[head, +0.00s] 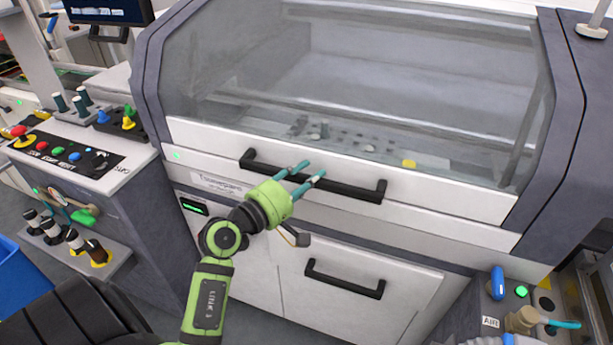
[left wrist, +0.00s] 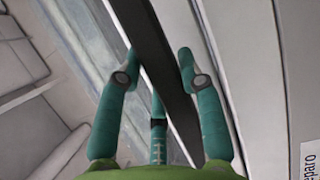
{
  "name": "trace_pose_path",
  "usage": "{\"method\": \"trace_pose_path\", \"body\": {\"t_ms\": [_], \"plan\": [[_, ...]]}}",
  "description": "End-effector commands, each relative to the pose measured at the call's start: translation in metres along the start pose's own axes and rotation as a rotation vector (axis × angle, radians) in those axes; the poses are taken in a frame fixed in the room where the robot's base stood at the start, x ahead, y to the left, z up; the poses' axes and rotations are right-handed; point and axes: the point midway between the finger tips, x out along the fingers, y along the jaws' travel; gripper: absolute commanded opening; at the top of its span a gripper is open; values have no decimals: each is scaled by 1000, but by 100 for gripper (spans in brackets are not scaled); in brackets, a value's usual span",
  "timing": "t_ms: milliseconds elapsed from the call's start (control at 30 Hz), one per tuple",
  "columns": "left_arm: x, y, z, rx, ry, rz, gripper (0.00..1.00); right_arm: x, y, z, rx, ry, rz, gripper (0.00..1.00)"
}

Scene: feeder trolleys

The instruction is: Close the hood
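The hood (head: 340,80) is a wide cover with a clear window and a white lower front panel. It is lowered, with its panel close above the white machine front; I cannot tell whether it is fully seated. Its black bar handle (head: 350,188) runs across the panel. My left gripper (head: 304,174) is at the left-middle part of this handle. In the left wrist view the handle (left wrist: 158,60) passes between the fingers of the left gripper (left wrist: 157,65), which look spread around it, not clearly clamped. My right gripper is not in view.
Below the hood is a cabinet door with a black handle (head: 345,280). A button panel (head: 75,152) and a monitor (head: 108,10) stand at the left. A blue bin (head: 20,278) is at the lower left. An air valve unit (head: 510,310) is at the lower right.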

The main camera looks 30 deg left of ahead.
Motion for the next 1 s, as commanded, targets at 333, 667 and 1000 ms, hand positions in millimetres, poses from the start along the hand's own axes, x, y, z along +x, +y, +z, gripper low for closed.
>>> {"method": "trace_pose_path", "body": {"t_ms": [333,667,1000], "plan": [[-8,22,2,-4,1,-26,0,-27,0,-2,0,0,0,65],[-28,66,11,-36,0,-105,0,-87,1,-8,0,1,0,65],[-36,78,14,-52,3,-140,0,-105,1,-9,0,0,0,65]]}}
